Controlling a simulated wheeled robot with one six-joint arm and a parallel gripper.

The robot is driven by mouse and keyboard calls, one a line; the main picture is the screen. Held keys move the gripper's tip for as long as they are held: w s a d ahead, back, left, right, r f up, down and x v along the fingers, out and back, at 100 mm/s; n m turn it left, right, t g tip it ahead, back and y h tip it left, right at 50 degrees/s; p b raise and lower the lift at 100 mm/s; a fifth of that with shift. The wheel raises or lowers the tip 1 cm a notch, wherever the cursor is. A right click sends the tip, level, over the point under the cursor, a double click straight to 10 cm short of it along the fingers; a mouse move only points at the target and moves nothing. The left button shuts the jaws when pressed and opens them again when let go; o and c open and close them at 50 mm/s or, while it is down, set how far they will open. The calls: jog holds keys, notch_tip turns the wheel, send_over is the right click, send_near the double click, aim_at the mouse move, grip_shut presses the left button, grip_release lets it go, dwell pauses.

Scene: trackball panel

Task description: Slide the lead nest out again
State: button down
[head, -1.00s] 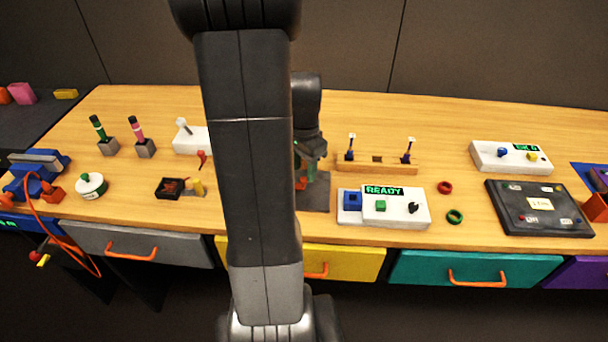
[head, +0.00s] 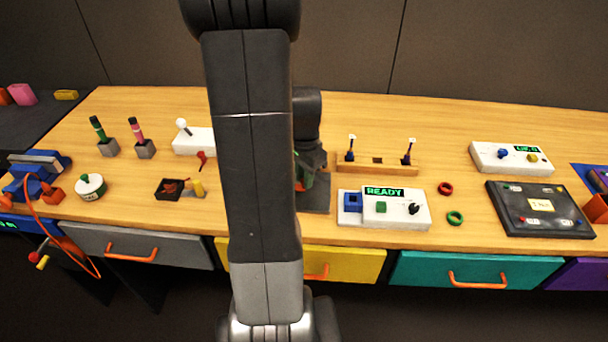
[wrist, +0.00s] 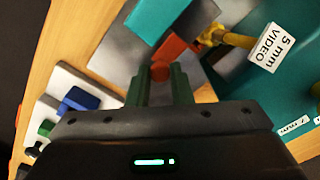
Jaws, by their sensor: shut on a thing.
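My gripper (wrist: 160,85) has green fingers and is shut on an orange knob (wrist: 160,72) in the wrist view. An orange block (wrist: 178,50) lies just beyond the knob, beside a teal block (wrist: 160,15) on a grey plate (wrist: 115,55). A yellow lead end (wrist: 228,38) with a white "5 mm VIDEO" tag (wrist: 271,47) lies to the right, over a larger teal surface (wrist: 225,82). I cannot tell which part is the lead nest. In the head view my arm hides most of this spot; the grey plate (head: 316,201) shows partly.
A white READY box (head: 395,212) with a blue socket part (head: 352,202) stands right of the gripper. A wooden rack (head: 377,165) is behind it. Red (head: 445,188) and green (head: 455,218) rings lie further right. A black dish (head: 170,189) is to the left.

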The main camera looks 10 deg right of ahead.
jog(key=shift+s+d+r, duration=0.1)
jog(key=shift+s+d, duration=0.3)
jog(key=shift+d, duration=1)
jog(key=shift+s+d+f, duration=0.1)
jog(key=shift+s+d, duration=0.25)
jog(key=shift+d, duration=1)
jog(key=shift+s+d+r, duration=0.1)
jog(key=shift+s+d, duration=0.3)
jog(key=shift+d, duration=1)
jog(key=c, duration=1.3)
grip_release()
jog(key=shift+s+d, duration=0.1)
jog(key=shift+d, duration=0.1)
jog(key=shift+r+p, duration=0.1)
jog(key=shift+p, duration=0.2)
notch_tip(320, 180, up, 8)
jog(key=p, duration=0.6)
jog(key=shift+f, duration=0.25)
